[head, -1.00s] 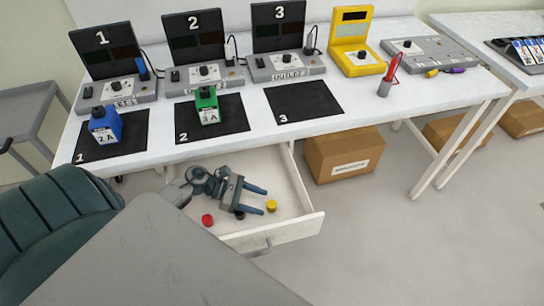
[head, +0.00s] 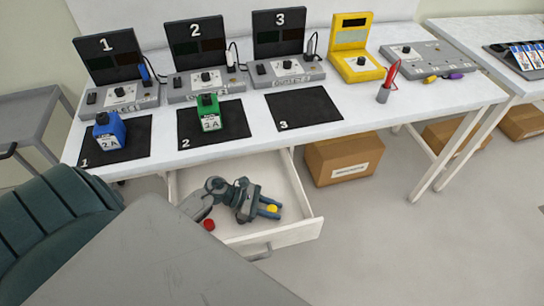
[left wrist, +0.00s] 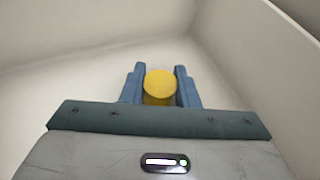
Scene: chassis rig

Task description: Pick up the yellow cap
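The yellow cap (head: 272,209) is inside the open white drawer (head: 290,232) under the workbench. My left gripper (head: 270,208) is down in the drawer with its two blue fingers on either side of the cap. In the left wrist view the yellow cap (left wrist: 160,83) fills the gap between the fingertips (left wrist: 160,88), and both fingers appear to touch it. The gripper looks shut on it. I cannot tell whether the cap is clear of the drawer floor. My right gripper is not in view.
A red cap (head: 209,225) lies in the drawer near my left wrist. The drawer walls stand close around the gripper. A cardboard box (head: 343,158) stands right of the drawer.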

